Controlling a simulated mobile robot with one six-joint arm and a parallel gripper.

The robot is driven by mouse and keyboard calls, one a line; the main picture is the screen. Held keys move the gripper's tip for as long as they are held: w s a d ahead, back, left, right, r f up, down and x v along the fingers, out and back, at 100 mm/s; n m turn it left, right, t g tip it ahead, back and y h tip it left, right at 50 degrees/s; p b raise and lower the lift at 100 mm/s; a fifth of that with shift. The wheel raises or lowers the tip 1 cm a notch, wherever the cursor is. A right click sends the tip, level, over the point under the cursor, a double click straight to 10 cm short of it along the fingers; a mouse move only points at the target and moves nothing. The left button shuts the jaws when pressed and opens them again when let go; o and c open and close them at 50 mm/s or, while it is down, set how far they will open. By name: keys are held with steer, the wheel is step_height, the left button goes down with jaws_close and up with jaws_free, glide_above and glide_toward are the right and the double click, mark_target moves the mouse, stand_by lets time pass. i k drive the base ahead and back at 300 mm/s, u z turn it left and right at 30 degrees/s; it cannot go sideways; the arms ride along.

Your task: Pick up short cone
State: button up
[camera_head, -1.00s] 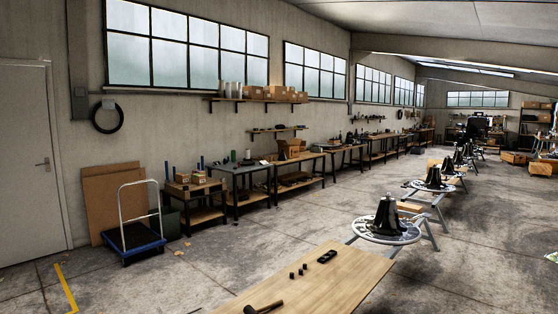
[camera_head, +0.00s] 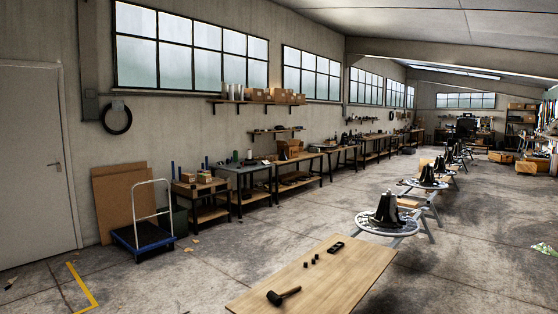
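A wooden tabletop (camera_head: 345,280) lies at the bottom centre of the head view. Three small dark pieces stand in a row on it: a near one (camera_head: 306,266), a middle one (camera_head: 314,261) and a far one (camera_head: 317,256). They are too small to tell which is a short cone. A dark block with lighter spots or holes (camera_head: 336,248) lies just beyond them. My gripper is not in view.
A black-headed mallet (camera_head: 283,296) lies at the table's near left. A dark bell-like part on a round metal stand (camera_head: 388,228) is behind the table. A blue trolley (camera_head: 143,240) stands at left. Open concrete floor (camera_head: 210,275) lies between.

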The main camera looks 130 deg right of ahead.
mark_target(282, 157)
steer(key=i, duration=0.75)
steer(key=u, duration=0.05)
steer(key=k, duration=0.2)
steer(key=z, duration=2.85)
steer(key=i, duration=0.45)
steer(key=z, duration=0.1)
